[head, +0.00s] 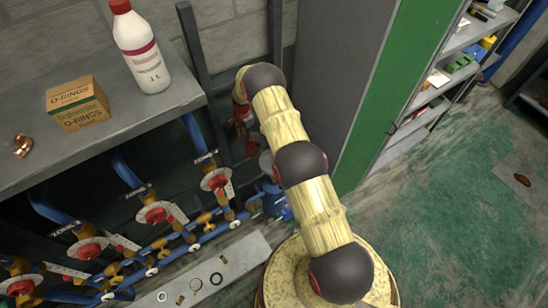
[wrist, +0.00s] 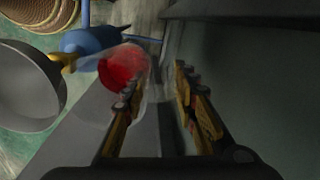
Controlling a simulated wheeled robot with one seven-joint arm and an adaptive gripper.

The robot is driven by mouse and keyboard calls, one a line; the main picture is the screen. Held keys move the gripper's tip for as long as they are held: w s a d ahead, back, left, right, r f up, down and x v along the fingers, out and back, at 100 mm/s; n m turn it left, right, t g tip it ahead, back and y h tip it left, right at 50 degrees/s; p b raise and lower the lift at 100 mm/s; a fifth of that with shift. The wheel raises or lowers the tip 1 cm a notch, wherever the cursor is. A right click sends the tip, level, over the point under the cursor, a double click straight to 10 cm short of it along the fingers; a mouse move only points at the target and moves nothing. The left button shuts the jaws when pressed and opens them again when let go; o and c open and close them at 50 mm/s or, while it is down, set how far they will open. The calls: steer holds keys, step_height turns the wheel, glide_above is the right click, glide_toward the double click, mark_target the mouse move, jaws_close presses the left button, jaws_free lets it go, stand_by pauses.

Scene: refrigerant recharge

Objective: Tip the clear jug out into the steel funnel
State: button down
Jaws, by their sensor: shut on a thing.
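In the wrist view my gripper (wrist: 157,95) has its two fingers around a faint, see-through body, which I take to be the clear jug (wrist: 152,85). Its outline is hard to make out. A rounded red patch (wrist: 123,67) shows at the jug's left side; I cannot tell if it is liquid inside or a thing behind. The steel funnel (wrist: 28,88) is at the left edge, a wide grey cone, apart from the fingers. In the head view my arm hides most of the gripper, and the jug cannot be made out there.
A white bottle with a red cap (head: 139,50) and an O-rings box (head: 77,104) stand on the grey shelf (head: 130,122). Blue pipes with red valves (head: 155,213) run below. A green-edged cabinet (head: 385,95) stands right of my arm. Green floor (head: 460,190) is open at right.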

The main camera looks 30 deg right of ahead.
steer(key=shift+s+r+t+p, duration=0.35)
steer(key=shift+r+p, duration=0.25)
steer(key=shift+p, duration=0.1)
steer(key=s+d+r+t+y+b, duration=0.2)
steer(key=s+r+t+b, duration=0.6)
steer(key=b, duration=2.5)
step_height(320, 180, up, 2)
steer(key=shift+d+r+t+y, duration=0.15)
steer(key=shift+t+y, duration=0.25)
steer(key=shift+t, duration=0.45)
